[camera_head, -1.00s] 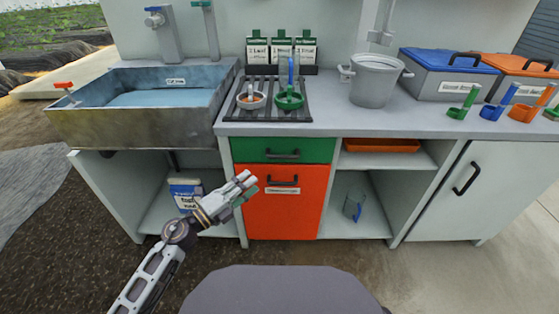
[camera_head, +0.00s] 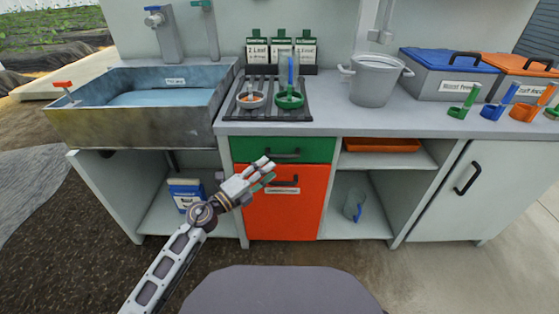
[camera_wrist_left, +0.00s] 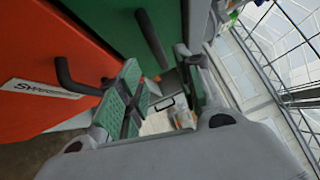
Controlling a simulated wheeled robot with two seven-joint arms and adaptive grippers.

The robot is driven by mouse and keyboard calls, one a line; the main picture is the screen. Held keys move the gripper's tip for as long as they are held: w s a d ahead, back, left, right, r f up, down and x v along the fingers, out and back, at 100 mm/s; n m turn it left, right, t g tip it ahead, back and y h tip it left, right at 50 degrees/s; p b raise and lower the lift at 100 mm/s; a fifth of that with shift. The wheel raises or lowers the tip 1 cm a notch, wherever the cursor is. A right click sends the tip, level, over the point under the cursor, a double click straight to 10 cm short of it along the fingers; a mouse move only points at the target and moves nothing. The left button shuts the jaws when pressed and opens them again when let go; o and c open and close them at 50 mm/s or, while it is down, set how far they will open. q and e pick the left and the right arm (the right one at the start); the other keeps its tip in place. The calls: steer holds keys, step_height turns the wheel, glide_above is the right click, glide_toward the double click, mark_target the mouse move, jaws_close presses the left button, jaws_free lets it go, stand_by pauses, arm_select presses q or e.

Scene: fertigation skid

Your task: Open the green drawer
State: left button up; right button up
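The green drawer (camera_head: 248,150) is shut, in the counter front above an orange-red door (camera_head: 283,215). Its dark bar handle (camera_head: 284,154) is in the middle of its face. My left gripper (camera_head: 268,170) is in front of the top of the orange-red door, just below and left of the drawer handle. In the left wrist view the fingers of my left gripper (camera_wrist_left: 163,88) are apart and empty. The drawer's handle (camera_wrist_left: 152,38) is close by, at the upper edge of the finger gap. Contact does not show. My right gripper is not in view.
The orange-red door's handle (camera_wrist_left: 72,82) sticks out close to one finger. Above are a rack (camera_head: 240,112) with two strainers, a bucket (camera_head: 374,82) and a sink (camera_head: 130,125). Open shelves flank the door, with a blue-labelled container (camera_head: 187,194) at left.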

arm_select(q)
steer(key=x, duration=0.6)
steer(key=shift+w+d+b, duration=0.15)
steer(key=shift+w+b, duration=0.05)
steer(key=shift+b, duration=0.2)
steer(key=shift+r, duration=0.1)
jaws_close()
